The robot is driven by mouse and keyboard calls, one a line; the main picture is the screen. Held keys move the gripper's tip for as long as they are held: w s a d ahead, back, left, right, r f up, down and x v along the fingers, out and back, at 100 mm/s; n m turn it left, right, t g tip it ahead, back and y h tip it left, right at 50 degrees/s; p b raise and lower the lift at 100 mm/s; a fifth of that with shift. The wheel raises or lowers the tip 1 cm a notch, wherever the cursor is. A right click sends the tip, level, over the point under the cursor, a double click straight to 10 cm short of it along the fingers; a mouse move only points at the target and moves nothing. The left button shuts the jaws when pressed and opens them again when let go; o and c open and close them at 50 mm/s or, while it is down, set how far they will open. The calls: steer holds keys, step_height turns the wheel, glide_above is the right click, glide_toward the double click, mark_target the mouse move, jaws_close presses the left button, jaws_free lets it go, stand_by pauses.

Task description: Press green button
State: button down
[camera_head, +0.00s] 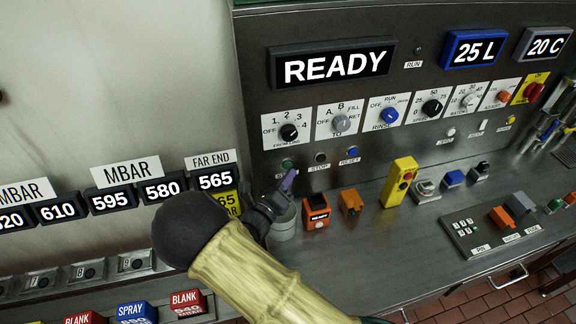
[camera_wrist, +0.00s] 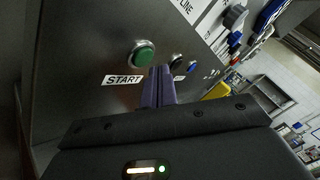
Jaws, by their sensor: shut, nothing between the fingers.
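The green button (camera_head: 287,164) is a small round push button low on the left of the grey metal control panel. In the wrist view the green button (camera_wrist: 141,54) sits above a label reading START (camera_wrist: 122,80). My gripper (camera_head: 289,178) is shut and empty, with its purple fingertips just below and in front of the button in the head view. In the wrist view my gripper (camera_wrist: 159,72) points at the panel, its tips just right of and below the green button. I cannot tell whether the tips touch the panel.
A black STOP button (camera_head: 320,157) and a blue RESET button (camera_head: 351,153) lie to the right. Knobs line the panel above, under a READY display (camera_head: 335,66). A grey cup (camera_head: 285,222), a red-orange box (camera_head: 317,211) and a yellow control box (camera_head: 401,181) stand on the counter.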

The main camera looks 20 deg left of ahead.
steer(key=shift+w+a+r, duration=0.1)
steer(key=shift+w+a, duration=0.15)
steer(key=shift+w, duration=0.15)
steer(key=shift+w+a, duration=0.2)
steer(key=shift+w, duration=0.15)
stand_by(1.0)
steer(key=shift+s+p, duration=0.1)
steer(key=shift+p, duration=0.25)
steer(key=shift+s+d+p, duration=0.3)
steer(key=shift+s+d, duration=0.15)
steer(key=shift+s, duration=0.2)
steer(key=s+d, duration=0.1)
steer(key=s+p, duration=0.1)
steer(key=s, duration=0.1)
steer(key=s+d, duration=0.1)
steer(key=shift+s+d+p, duration=0.15)
steer(key=shift+d+p, duration=0.15)
steer(key=shift+p, duration=0.05)
stand_by(1.2)
